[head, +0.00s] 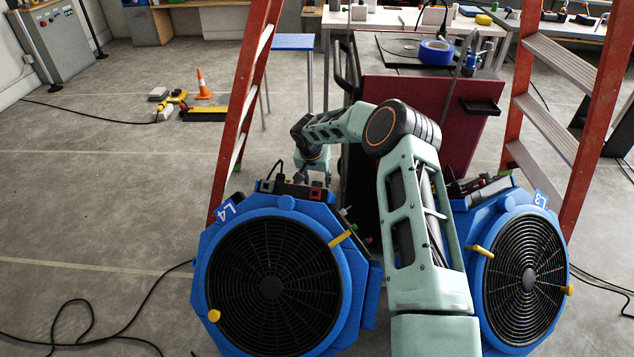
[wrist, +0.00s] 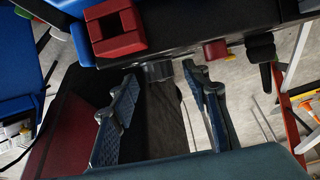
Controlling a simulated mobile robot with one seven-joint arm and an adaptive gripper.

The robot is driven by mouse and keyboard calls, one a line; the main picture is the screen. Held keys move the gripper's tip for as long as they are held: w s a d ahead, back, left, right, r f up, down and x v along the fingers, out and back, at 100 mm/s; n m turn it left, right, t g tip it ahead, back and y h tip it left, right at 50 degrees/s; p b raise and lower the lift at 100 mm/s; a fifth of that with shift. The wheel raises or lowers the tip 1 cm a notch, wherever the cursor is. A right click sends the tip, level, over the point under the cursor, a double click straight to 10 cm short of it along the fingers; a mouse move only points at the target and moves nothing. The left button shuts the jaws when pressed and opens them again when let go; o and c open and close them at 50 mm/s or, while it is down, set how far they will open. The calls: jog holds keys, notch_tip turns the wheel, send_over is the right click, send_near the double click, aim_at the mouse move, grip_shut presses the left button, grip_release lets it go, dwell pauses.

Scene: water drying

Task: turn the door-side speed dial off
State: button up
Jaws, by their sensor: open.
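Two blue fans stand on the floor in the head view, the left one marked L4 (head: 240,222) and the right one marked L3 (head: 515,210). My gripper (head: 314,178) is behind the top of the L4 fan, partly hidden by its controls. In the wrist view my gripper (wrist: 160,80) is open, its two fingers apart. A short dark grey round knob (wrist: 158,72), seemingly a dial, sticks out of a black panel (wrist: 200,18) between the fingertips. I see no clear contact. Its pointer and setting cannot be read. No door is in view.
A black plug (wrist: 262,48) is further right. Red ladders (head: 243,110) and a dark red cart (head: 430,120) stand close by. Cables lie on the floor.

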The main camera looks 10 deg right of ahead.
jog(key=shift+w+f, duration=0.15)
jog(key=shift+f, duration=0.15)
jog(key=c, duration=1.2)
jog(key=shift+o, duration=0.2)
